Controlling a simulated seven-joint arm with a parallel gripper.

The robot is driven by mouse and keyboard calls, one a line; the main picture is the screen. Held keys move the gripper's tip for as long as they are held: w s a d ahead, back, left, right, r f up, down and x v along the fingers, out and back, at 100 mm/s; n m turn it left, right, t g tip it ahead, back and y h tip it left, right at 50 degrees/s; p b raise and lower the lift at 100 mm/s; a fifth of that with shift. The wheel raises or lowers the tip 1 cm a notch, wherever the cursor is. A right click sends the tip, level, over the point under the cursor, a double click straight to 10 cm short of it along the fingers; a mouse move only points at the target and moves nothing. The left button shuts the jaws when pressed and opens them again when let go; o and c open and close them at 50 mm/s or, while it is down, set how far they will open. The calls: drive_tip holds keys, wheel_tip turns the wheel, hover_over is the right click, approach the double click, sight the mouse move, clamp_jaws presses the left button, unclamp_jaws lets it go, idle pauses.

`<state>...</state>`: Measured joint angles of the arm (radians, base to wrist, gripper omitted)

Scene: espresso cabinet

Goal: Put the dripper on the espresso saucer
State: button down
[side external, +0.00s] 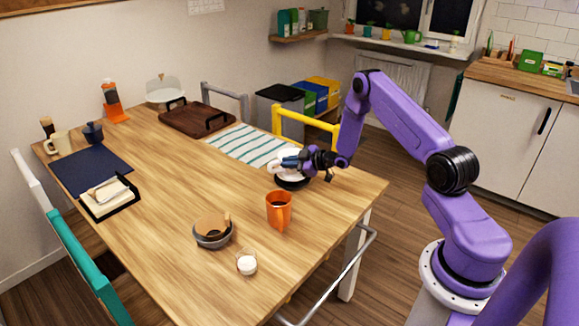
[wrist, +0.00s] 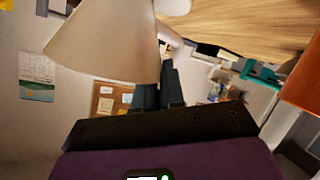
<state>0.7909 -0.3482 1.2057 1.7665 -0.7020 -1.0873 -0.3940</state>
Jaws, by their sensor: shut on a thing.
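The dripper is a white cone-shaped piece (side external: 289,157) near the right end of the table. It fills the upper left of the wrist view (wrist: 105,45). My gripper (side external: 297,162) is shut on it from the right; its fingers (wrist: 161,92) show against the dripper's side in the wrist view. A dark round dish (side external: 293,184) lies directly below the dripper and may be the espresso saucer. From this angle I cannot tell whether the dripper touches the dish or hangs just above it. The dish is partly hidden by the dripper and does not clearly show in the wrist view.
A grey bowl with a wooden piece (side external: 213,232) and a small white-filled glass (side external: 246,264) are nearer. A striped cloth (side external: 250,144) lies behind. The table's middle (side external: 165,175) is clear.

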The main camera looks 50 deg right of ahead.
drive_tip(key=shift+f, duration=0.65)
drive_tip(key=shift+f, duration=0.1)
drive_tip(key=c, duration=1.2)
unclamp_jaws()
